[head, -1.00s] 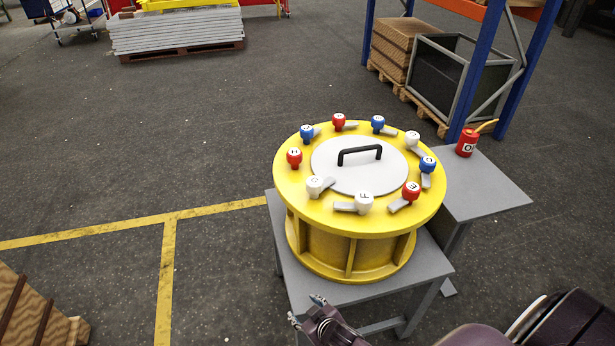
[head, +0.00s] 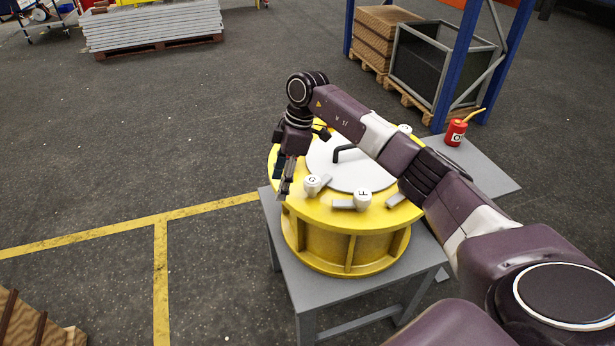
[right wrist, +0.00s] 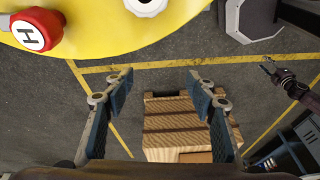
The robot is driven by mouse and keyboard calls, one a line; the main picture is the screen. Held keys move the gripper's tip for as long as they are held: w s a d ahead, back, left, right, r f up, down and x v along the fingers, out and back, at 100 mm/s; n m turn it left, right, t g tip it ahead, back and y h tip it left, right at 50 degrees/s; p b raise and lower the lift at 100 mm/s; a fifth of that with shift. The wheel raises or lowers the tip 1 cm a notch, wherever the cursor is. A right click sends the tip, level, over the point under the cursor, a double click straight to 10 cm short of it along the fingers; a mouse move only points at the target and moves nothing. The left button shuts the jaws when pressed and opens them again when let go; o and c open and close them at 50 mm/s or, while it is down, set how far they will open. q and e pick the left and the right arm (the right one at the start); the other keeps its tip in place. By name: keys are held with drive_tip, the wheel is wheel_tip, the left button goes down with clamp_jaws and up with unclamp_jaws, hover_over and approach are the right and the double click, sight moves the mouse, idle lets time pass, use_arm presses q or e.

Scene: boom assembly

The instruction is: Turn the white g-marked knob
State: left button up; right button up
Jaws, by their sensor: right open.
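The white G knob (head: 312,181) sits on the front left of the yellow round rim (head: 345,218), a grey lever tab beside it. A white knob, its letter cut off, shows at the top edge of the right wrist view (right wrist: 147,6). My right gripper (head: 283,188) is open and empty, pointing down just left of the G knob, apart from it. Its spread fingers show in the right wrist view (right wrist: 160,90), with floor and a wooden crate beyond. What looks like my left gripper (right wrist: 268,68) is small at the right there; its jaws are unclear.
The red H knob (right wrist: 36,30) is close by; my right arm hides it in the head view. The white F knob (head: 362,199) is right of G. A black handle (head: 345,152) stands on the white lid. A red can (head: 456,133) stands on the grey side table (head: 480,165).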

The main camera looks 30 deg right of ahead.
sight(312, 179)
drive_tip(key=d+r+m+h, duration=0.1)
drive_tip(key=d, duration=0.2)
drive_tip(key=s+d+r+m+h, duration=0.1)
drive_tip(key=d+r, duration=0.1)
drive_tip(key=d+r+m+g+h, duration=0.1)
drive_tip(key=d, duration=0.2)
drive_tip(key=shift+s+d+r, duration=0.2)
drive_tip(key=shift+d+r, duration=0.15)
drive_tip(key=shift+s+d+f, duration=0.1)
drive_tip(key=shift+d+f, duration=0.05)
drive_tip(key=shift+f, duration=0.05)
wheel_tip(312, 179, down, 6)
drive_tip(key=p, duration=0.2)
drive_tip(key=shift+p, duration=0.3)
drive_tip(key=shift+f, duration=0.65)
drive_tip(key=c, duration=1.2)
drive_tip(key=shift+o, duration=0.2)
